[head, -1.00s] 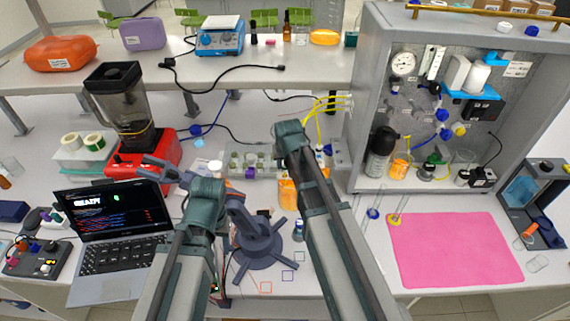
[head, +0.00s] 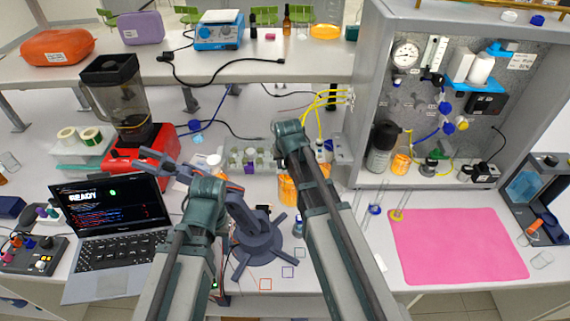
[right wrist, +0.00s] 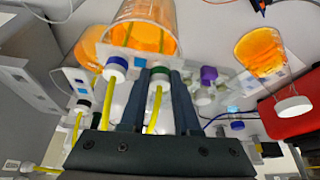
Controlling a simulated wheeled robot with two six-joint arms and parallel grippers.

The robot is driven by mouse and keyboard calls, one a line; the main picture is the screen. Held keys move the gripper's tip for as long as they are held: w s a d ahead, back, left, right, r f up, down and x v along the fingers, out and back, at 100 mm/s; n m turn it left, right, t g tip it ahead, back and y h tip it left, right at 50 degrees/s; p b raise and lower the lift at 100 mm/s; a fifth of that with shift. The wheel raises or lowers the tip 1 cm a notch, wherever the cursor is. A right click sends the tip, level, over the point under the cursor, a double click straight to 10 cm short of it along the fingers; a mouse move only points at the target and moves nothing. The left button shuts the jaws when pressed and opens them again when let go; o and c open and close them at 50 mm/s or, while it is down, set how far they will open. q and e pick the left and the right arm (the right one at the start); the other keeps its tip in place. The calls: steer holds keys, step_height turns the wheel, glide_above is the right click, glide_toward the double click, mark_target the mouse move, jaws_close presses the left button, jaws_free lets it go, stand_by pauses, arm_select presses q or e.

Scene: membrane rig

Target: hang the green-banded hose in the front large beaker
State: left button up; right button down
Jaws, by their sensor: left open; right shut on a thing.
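In the right wrist view my right gripper (right wrist: 158,88) is shut on the green-banded hose (right wrist: 158,77), a yellow tube with a green and white collar. Beyond it is a large beaker of orange liquid (right wrist: 145,16). Thin greenish lines show against this beaker; I cannot tell whether the hose end is inside it. Orange beakers also show in the head view (head: 287,190), beside my right arm. My right gripper is hidden there behind its own arm. My left gripper (head: 138,164) is open and empty, in front of the red blender base.
A blue-banded hose (right wrist: 115,67) is close beside my right gripper. Another orange beaker (right wrist: 262,52) stands apart. The laptop (head: 112,226) is near my left arm. A grey cabinet (head: 357,100) borders the right arm's side.

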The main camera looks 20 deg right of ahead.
steer(key=shift+f, duration=0.2)
stand_by(0.3)
steer(key=c, duration=0.6)
jaws_free()
steer(key=shift+o, duration=0.2)
steer(key=shift+r, duration=0.15)
steer(key=d+p+v, duration=0.1)
steer(key=p+v, duration=1.1)
steer(key=v, duration=0.1)
steer(key=shift+a+r, duration=0.35)
steer(key=shift+a, duration=0.1)
steer(key=shift+s+f, duration=0.1)
